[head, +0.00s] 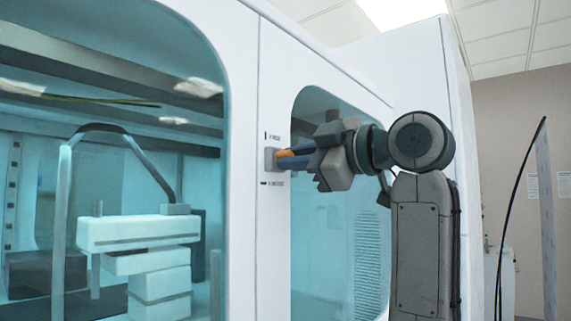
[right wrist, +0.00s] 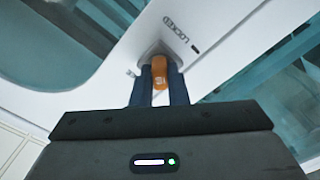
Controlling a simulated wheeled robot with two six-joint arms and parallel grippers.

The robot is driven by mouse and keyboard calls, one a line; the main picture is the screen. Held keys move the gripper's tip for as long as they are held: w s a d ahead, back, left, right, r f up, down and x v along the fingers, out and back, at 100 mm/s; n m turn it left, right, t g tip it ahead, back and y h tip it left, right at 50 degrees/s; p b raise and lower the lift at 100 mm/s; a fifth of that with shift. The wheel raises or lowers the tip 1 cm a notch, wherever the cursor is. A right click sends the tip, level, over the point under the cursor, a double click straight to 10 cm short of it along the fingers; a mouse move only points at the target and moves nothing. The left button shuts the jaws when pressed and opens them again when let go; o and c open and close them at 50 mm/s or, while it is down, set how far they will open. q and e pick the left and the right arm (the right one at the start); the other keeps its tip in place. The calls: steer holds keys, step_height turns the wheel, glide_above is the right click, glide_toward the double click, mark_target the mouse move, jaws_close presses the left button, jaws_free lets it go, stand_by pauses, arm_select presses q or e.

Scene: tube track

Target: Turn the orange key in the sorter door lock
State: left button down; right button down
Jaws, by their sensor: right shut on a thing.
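The orange key (head: 286,154) sits at the grey lock (head: 270,159) on the white door post of the sorter (head: 275,220). In the right wrist view the orange key (right wrist: 159,70) lies between the two dark blue fingers, against the lock (right wrist: 152,50). My right gripper (head: 296,159) is shut on the key and points left at the lock. The fingers hide part of the key. A "LOCKED" label (right wrist: 175,29) is printed beside the lock in the right wrist view. My left gripper is in neither view.
Tinted windows lie on both sides of the post; the left one (head: 150,70) shows white machine parts (head: 140,232) inside. A thin black curved rod (head: 507,215) and a beige wall (head: 500,120) are at the far right.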

steer(key=shift+n+b, duration=0.9)
steer(key=shift+n, duration=0.7)
steer(key=shift+n+b, duration=0.75)
steer(key=shift+n, duration=0.85)
